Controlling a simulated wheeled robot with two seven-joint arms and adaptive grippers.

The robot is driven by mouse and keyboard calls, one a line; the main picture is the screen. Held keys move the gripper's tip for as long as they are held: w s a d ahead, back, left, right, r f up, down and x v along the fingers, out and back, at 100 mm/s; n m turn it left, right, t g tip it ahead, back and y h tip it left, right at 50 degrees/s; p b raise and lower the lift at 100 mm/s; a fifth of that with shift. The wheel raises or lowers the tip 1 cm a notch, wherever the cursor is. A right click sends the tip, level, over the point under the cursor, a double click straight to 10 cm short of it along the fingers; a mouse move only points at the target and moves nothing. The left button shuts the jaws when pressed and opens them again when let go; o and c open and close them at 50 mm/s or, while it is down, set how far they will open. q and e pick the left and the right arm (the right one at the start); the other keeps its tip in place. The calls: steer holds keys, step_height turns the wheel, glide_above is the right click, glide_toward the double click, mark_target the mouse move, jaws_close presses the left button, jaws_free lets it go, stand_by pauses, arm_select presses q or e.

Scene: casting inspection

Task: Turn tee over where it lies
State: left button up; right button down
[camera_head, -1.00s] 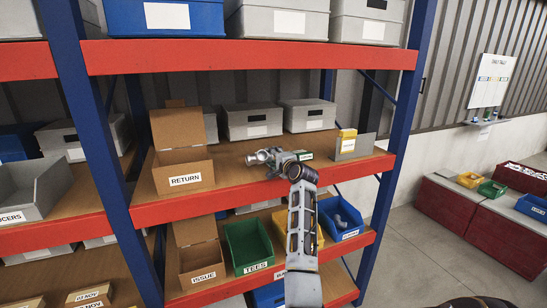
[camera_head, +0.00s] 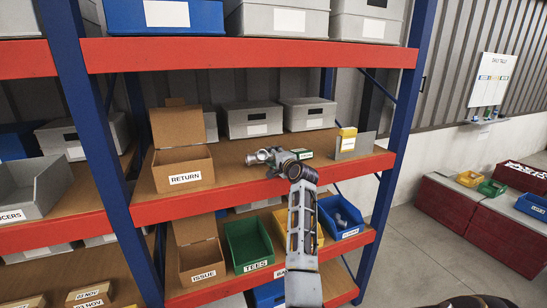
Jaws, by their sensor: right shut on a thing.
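The tee (camera_head: 262,155) is a small grey metal fitting at the middle shelf, right of the RETURN box. My right gripper (camera_head: 276,161) is at the tee, at the end of my right arm, which reaches up from below. It is shut on the tee. The fingers are small in this view and partly hidden by the wrist. I cannot tell whether the tee touches the shelf board. My left gripper is not in view.
The cardboard RETURN box (camera_head: 184,180) stands left of the tee. A yellow-topped carton (camera_head: 346,139) and grey bin (camera_head: 362,145) stand right. Grey lidded boxes (camera_head: 252,121) are behind. Below are the cardboard ISSUE box (camera_head: 203,276), green TEES bin (camera_head: 256,267) and blue bin (camera_head: 349,234).

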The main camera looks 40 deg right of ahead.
steer(key=shift+f, duration=0.1)
steer(key=c, duration=0.9)
jaws_free()
steer(key=shift+o, duration=0.8)
steer(key=shift+a+f, duration=0.1)
steer(key=shift+f, duration=0.1)
steer(key=shift+s+f, duration=0.1)
steer(key=shift+f, duration=0.2)
steer(key=shift+s, duration=0.15)
steer(key=r+v, duration=0.1)
steer(key=v, duration=1.1)
